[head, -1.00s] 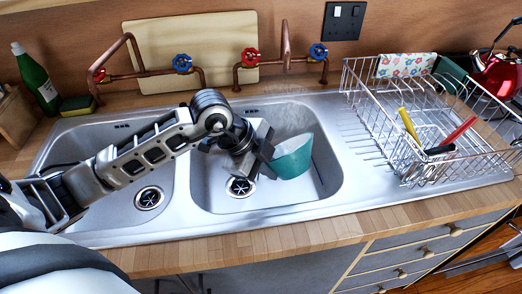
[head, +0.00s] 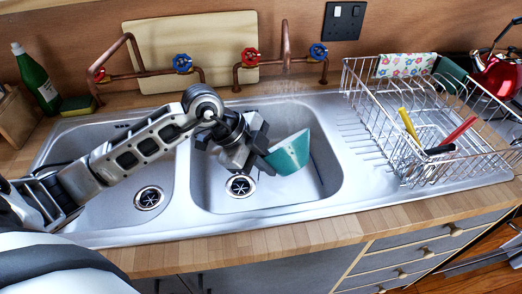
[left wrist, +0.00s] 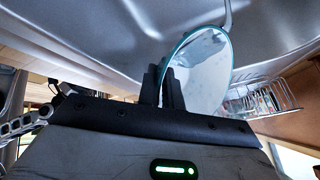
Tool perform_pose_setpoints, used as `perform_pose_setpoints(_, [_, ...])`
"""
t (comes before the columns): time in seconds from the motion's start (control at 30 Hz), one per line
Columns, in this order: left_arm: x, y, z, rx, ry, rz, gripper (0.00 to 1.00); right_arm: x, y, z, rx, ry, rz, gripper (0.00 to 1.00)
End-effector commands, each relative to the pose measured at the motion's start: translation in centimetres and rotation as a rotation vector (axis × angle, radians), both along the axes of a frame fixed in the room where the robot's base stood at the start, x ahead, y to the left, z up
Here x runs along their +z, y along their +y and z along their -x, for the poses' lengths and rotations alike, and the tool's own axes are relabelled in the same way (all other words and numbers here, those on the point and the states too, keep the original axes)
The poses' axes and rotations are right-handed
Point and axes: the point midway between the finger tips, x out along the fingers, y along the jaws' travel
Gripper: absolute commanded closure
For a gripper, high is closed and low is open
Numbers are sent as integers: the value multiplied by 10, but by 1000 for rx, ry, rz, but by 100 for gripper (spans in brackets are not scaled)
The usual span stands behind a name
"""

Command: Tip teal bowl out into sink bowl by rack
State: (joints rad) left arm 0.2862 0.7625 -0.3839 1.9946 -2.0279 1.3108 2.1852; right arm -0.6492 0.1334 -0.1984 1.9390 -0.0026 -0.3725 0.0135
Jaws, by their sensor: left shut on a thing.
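The teal bowl (head: 290,154) is held tilted over the right sink bowl (head: 325,178), the one by the rack. My left gripper (head: 262,150) is shut on the bowl's rim at its left side. In the left wrist view the bowl (left wrist: 205,70) shows its pale inside and teal rim, with the dark fingers (left wrist: 170,88) against its edge. I cannot make out any contents in the bowl. The wire dish rack (head: 430,125) stands on the drainer to the right. My right gripper is not in view.
Copper taps with a red (head: 250,56) and a blue handle (head: 318,51) rise behind the right sink bowl. The left sink bowl (head: 100,185) lies under my arm. A green bottle (head: 36,80) and sponge (head: 78,105) stand at the far left.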

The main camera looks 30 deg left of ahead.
Motion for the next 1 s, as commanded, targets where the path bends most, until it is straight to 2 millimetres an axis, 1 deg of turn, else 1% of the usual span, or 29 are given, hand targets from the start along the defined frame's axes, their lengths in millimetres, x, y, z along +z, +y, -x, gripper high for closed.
perform_pose_setpoints(1.0, [8,6,-3,-1,41,122,100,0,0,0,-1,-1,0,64])
